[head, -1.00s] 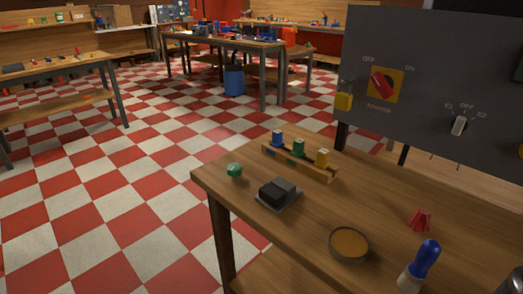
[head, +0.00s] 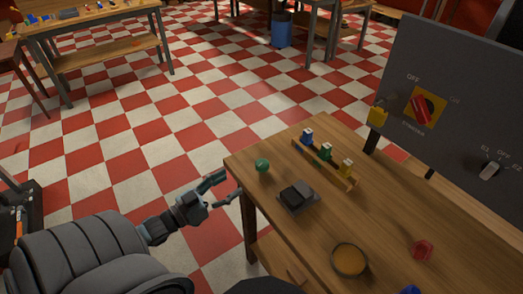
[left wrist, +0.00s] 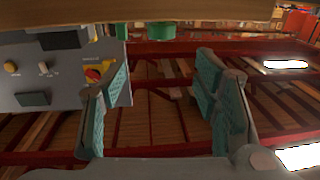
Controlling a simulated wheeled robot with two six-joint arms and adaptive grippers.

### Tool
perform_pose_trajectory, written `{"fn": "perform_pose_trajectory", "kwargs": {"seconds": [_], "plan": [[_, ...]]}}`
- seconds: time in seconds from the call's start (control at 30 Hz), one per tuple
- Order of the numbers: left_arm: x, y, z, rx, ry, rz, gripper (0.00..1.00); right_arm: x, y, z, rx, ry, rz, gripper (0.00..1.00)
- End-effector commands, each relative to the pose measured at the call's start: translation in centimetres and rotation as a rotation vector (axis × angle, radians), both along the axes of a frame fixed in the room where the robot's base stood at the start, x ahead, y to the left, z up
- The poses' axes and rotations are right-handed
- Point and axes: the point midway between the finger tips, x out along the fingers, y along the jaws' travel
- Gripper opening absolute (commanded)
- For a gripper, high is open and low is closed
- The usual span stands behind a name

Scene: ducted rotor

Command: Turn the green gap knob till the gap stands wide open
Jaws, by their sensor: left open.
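A round green knob (head: 262,165) stands on the near left corner of the wooden workbench (head: 390,220). My left gripper (head: 228,188) is open, just off the bench's left edge, to the left of and below the knob in the head view, and not touching it. In the left wrist view, which looks upside down, the gripper's teal fingers (left wrist: 165,75) are spread with nothing between them. A green cylinder (left wrist: 160,34) shows past them at the bench edge; it appears to be the knob. I cannot make out the gap itself. My right gripper is not in view.
A black block on a plate (head: 298,196) sits right of the knob. Behind it is a wooden rack (head: 325,165) with blue, green and yellow pieces. A round amber dish (head: 349,260) and a red piece (head: 421,249) lie nearer. A grey switch panel (head: 460,90) stands behind.

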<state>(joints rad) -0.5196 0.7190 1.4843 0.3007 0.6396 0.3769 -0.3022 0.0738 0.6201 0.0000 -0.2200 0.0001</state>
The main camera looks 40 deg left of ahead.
Motion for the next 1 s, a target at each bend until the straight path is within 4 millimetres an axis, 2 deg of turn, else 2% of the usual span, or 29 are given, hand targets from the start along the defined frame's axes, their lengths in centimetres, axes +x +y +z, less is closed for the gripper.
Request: {"fn": "perform_pose_trajectory", "kwargs": {"seconds": [0.03,0.3,0.5,0.7,0.93,1.0], "plan": [[0.8,-0.1,-0.5,0.000,-0.002,0.002,0.56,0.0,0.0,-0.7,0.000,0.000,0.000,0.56],[7.3,-1.3,-1.0,0.002,-0.002,0.006,0.56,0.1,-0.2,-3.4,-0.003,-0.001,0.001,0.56],[11.4,-2.0,-0.7,0.003,-0.001,0.007,0.56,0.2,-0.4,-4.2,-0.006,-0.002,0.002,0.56],[13.0,-2.3,-0.7,0.003,0.005,0.008,0.56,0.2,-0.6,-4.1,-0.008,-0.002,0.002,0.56],[13.1,-2.4,-0.6,0.003,0.006,0.007,0.56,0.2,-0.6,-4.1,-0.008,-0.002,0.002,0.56],[13.1,-2.4,-0.7,0.003,0.006,0.007,0.46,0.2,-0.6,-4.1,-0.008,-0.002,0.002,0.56]]}}
